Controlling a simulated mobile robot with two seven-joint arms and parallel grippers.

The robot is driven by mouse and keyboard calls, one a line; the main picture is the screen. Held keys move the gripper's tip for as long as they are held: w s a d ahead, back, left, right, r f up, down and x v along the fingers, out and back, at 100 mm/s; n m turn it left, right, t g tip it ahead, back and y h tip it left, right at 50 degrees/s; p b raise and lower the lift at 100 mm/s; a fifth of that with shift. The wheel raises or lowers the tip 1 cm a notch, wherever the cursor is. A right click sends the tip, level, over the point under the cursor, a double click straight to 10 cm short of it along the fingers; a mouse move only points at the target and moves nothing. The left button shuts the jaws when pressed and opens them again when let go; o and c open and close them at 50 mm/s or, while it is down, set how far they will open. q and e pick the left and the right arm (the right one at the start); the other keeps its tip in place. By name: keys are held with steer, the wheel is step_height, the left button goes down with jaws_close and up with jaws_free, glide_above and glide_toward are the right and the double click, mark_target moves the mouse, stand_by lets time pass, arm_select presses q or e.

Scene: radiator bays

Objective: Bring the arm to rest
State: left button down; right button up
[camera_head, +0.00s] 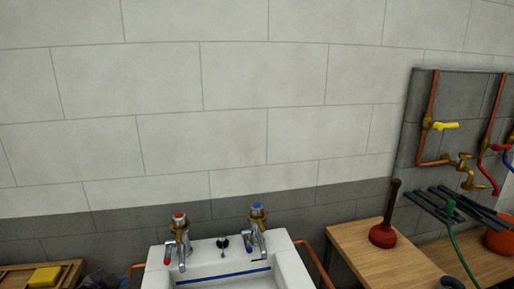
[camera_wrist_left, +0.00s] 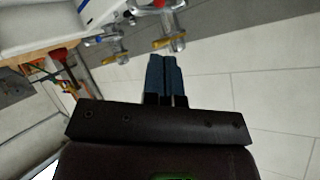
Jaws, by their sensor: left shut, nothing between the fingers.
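My left gripper (camera_wrist_left: 166,75) shows in the left wrist view, with its two blue-grey fingers together and nothing between them. It points toward the tiled wall and the taps, apart from them as far as I can tell. I make out neither gripper in the head view, and my right gripper is in no frame.
A white sink (camera_head: 220,270) with a red-topped tap (camera_head: 180,235) and a blue-topped tap (camera_head: 257,228) stands against the wall. A plunger (camera_head: 384,233) stands on a wooden bench (camera_head: 355,245) at right, below copper pipes (camera_head: 431,105). A yellow sponge (camera_head: 45,277) lies lower left.

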arm_select(q)
steer(key=s+d+f+n, duration=0.1)
steer(key=s+d+f, duration=0.1)
steer(key=s, duration=0.1)
steer(key=s+d+f+n+t, duration=0.1)
steer(key=s+d+f, duration=0.1)
steer(key=s+d, duration=0.1)
steer(key=s+d+f+n, duration=0.1)
steer(key=s+d+f, duration=0.1)
steer(key=s, duration=0.1)
steer(key=shift+s+d+f+n+t+y, duration=0.2)
steer(key=shift+f+n+t+y, duration=0.1)
steer(key=shift+f+n+t, duration=0.1)
steer(key=s+d+f+n+g, duration=0.1)
steer(key=s+d+f, duration=0.1)
steer(key=s, duration=0.4)
steer(key=s+d+f+n+g+y, duration=0.1)
steer(key=s+d+f+n, duration=0.1)
steer(key=s+f, duration=0.3)
steer(key=shift+s+f+n+y+b, duration=0.2)
steer(key=shift+s+n+y+b, duration=0.15)
steer(key=shift+s, duration=0.4)
